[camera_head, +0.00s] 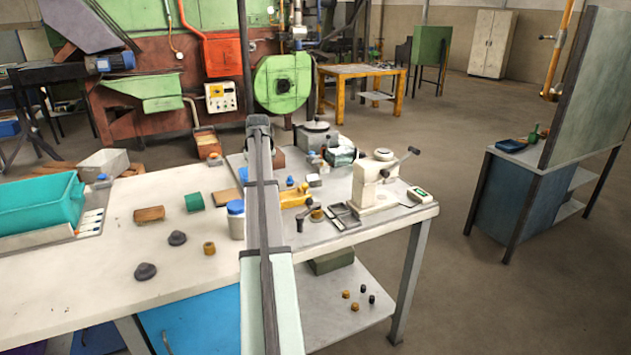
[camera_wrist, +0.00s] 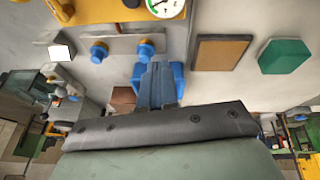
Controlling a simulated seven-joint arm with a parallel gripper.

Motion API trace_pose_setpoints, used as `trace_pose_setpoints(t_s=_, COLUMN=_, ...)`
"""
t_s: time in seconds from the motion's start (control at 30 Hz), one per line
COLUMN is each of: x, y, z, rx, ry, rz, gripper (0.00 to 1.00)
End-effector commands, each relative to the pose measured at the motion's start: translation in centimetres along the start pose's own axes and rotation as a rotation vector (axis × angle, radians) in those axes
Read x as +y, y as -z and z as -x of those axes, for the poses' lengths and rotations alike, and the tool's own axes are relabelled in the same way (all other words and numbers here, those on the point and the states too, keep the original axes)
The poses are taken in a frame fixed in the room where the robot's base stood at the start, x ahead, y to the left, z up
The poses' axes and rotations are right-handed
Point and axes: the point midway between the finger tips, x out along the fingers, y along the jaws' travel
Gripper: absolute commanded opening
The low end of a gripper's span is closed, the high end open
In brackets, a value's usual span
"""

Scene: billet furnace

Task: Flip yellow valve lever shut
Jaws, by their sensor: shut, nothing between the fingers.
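A yellow fixture (camera_head: 293,198) lies on the bench in the head view, just right of my arm, with a dark-tipped handle by its front. In the wrist view, a yellow body (camera_wrist: 100,10) with a round gauge (camera_wrist: 165,8) is at the top edge, cut off by the frame. I cannot make out which part is the valve lever, or its position. My gripper (camera_wrist: 158,72) is shut and empty in the wrist view, below the yellow body in the picture and apart from it. A blue part shows on both sides of the fingers. In the head view my arm hides part of the bench.
Two blue knobs (camera_wrist: 146,48) on a metal strip lie between the fingers and the yellow body. A brown pad (camera_head: 148,214), green block (camera_head: 194,202) and blue-capped jar (camera_head: 236,222) stand left of my arm. A cream hand-cranked device (camera_head: 375,190) stands at right.

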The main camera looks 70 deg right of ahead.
Motion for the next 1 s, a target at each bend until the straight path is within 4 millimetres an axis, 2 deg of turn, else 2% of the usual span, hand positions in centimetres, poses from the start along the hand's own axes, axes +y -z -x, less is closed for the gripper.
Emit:
trace_pose_setpoints(t_s=0.03, x=1.6, y=-0.8, z=0.2, rx=-0.002, ry=0.023, rz=-0.025, gripper=0.0)
trace_pose_setpoints(t_s=0.1, x=3.3, y=-1.8, z=0.6, rx=-0.002, ry=0.059, rz=-0.056, gripper=0.0)
trace_pose_setpoints(t_s=0.6, x=14.6, y=-9.4, z=4.7, rx=0.043, ry=0.315, rz=-0.239, gripper=0.0)
trace_pose_setpoints(t_s=0.8, x=17.7, y=-12.0, z=6.5, rx=0.076, ry=0.391, rz=-0.283, gripper=0.0)
trace_pose_setpoints(t_s=1.0, x=19.3, y=-13.3, z=7.5, rx=0.095, ry=0.431, rz=-0.303, gripper=0.0)
